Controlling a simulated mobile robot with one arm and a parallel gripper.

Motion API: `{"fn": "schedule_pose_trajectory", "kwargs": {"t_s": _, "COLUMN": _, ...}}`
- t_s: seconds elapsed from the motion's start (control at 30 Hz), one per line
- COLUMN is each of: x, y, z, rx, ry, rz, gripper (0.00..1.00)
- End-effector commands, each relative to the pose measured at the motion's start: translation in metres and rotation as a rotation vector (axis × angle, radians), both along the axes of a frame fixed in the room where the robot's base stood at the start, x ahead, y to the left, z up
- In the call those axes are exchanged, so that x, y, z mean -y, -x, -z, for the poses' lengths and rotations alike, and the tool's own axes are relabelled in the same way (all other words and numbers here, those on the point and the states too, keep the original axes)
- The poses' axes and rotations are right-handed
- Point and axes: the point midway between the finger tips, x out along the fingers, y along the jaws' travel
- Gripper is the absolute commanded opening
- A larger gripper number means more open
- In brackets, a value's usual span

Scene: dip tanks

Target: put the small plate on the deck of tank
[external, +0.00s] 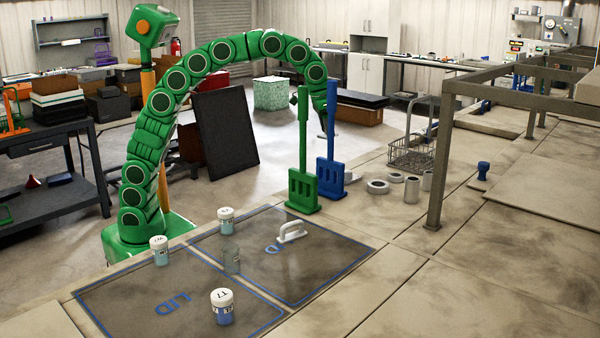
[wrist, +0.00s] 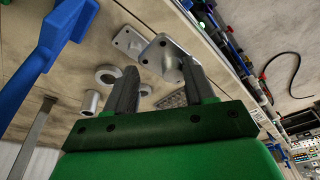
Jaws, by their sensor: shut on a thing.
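My gripper (wrist: 161,72) shows in the wrist view with its two grey fingers set apart, shut on a small grey plate (wrist: 168,56). The plate has rounded corners and a raised round boss. A second grey plate (wrist: 129,41) shows beside it, lower-lying and apart from the fingers. The tan deck (external: 400,275) of the tank spreads across the foreground and right.
A green paddle (external: 303,170) and a blue paddle (external: 331,165) stand upright at the deck's edge. Pale rings (external: 377,187), cylinders (external: 411,190) and a wire basket (external: 412,155) stand right of them.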

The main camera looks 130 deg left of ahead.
Motion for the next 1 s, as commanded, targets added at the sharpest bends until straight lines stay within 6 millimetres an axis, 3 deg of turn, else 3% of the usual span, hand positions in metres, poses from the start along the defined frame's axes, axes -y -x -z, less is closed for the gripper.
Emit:
{"fn": "schedule_pose_trajectory", "kwargs": {"t_s": 0.23, "x": -0.020, "y": 0.001, "z": 0.007, "rx": -0.002, "ry": -0.002, "rz": -0.039, "gripper": 0.11}}
{"fn": "schedule_pose_trajectory", "kwargs": {"t_s": 1.0, "x": -0.076, "y": -0.051, "z": 0.040, "rx": -0.001, "ry": -0.004, "rz": -0.038, "gripper": 0.11}}
